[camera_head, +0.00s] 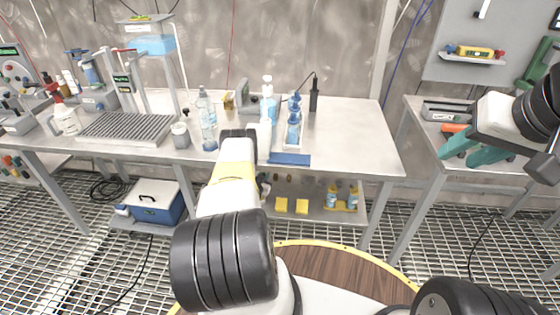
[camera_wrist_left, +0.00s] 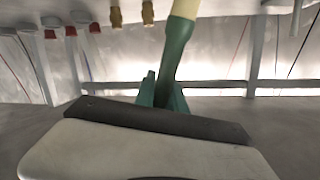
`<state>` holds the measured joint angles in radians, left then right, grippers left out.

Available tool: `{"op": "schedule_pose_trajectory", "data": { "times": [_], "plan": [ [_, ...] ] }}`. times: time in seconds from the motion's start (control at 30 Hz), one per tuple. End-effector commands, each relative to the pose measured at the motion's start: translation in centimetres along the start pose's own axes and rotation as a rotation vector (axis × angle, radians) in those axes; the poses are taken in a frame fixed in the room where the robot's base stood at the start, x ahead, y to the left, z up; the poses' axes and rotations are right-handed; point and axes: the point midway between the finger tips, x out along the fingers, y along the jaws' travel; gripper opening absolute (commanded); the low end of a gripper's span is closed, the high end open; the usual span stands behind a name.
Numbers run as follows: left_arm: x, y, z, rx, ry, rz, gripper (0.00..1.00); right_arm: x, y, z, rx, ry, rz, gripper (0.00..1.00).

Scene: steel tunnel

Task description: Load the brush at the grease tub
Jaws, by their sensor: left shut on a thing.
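My left gripper (camera_wrist_left: 165,88) shows in the left wrist view with its green fingers shut on a dark green handle with a pale yellow upper part, taken to be the brush (camera_wrist_left: 176,45). The handle rises out of the top of that view, so no bristles show. In the head view my left arm reaches over the front edge of the middle bench, and its gripper and the brush are hidden behind the arm. My right gripper (camera_head: 456,160) is at the right, its teal fingers apart and empty over the right bench. I cannot pick out the grease tub for sure.
The middle bench (camera_head: 345,140) holds clear bottles (camera_head: 207,122), a blue-ended rack (camera_head: 290,159), a small grey pot (camera_head: 180,135) and a ribbed tray (camera_head: 127,128). Its right end is clear. A blue box (camera_head: 155,203) stands below. A grey tray (camera_head: 447,112) lies on the right bench.

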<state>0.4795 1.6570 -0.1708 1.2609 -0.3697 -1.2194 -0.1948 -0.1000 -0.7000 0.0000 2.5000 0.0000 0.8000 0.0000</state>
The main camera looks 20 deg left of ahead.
Motion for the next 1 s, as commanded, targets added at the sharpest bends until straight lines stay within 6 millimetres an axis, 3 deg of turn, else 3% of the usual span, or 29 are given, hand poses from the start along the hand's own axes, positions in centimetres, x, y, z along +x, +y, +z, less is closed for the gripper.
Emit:
{"op": "schedule_pose_trajectory", "data": {
  "times": [0.5, 1.0],
  "plan": [
    [-0.8, -1.1, -4.0, 0.0, 0.003, 0.0, 0.0, 0.0, 0.0, 0.0, 0.0, 0.0, 0.0, 0.36],
    [-0.9, -1.2, -4.5, 0.0, 0.003, 0.0, 0.0, 0.0, 0.0, 0.0, 0.0, 0.0, 0.0, 0.36]
  ]
}}
